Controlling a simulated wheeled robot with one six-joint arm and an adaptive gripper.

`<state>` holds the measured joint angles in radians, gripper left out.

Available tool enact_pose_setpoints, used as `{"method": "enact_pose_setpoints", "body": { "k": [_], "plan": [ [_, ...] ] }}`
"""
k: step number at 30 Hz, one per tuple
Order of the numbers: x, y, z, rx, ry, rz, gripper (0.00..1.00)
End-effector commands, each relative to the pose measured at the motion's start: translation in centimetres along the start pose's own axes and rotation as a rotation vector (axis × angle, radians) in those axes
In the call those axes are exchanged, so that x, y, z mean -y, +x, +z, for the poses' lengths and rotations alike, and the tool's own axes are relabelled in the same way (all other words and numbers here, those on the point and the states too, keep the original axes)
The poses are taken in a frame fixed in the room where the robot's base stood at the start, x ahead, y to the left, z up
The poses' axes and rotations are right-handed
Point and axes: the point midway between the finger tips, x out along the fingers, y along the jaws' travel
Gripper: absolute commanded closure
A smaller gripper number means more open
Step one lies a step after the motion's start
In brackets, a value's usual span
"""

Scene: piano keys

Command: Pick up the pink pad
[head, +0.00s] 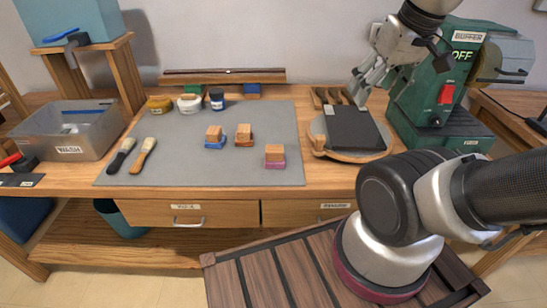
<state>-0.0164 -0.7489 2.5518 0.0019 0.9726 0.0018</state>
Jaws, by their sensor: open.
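The pink pad (275,164) lies on the grey mat (225,170), near its right front part, with an orange-brown wooden block (275,153) on top of it. My gripper (358,92) is up at the right, above the round wooden board with the dark slab. It is open with nothing between its fingers. It is apart from the pink pad, to the right of it and farther back. No wrist view is given, so fine detail of the fingertips is small.
A blue pad (215,145) and another block-topped pad (243,136) sit behind and left. The dark slab (352,128) and green buffer machine (440,95) stand right. The mat's front middle is clear.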

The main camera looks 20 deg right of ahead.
Motion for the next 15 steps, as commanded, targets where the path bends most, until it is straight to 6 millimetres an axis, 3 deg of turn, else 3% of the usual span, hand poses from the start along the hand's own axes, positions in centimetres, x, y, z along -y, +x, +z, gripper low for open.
{"method": "enact_pose_setpoints", "body": {
  "k": [5, 9, 11, 15],
  "plan": [
    [1.8, 3.5, -0.6, 0.159, -0.078, -0.023, 0.38],
    [4.1, 7.6, -2.2, 0.315, -0.123, -0.027, 0.38],
    [5.3, 9.6, -3.1, 0.365, -0.068, -0.011, 0.38],
    [8.4, 15.0, -4.9, 0.452, 0.205, 0.077, 0.38]
  ]
}}
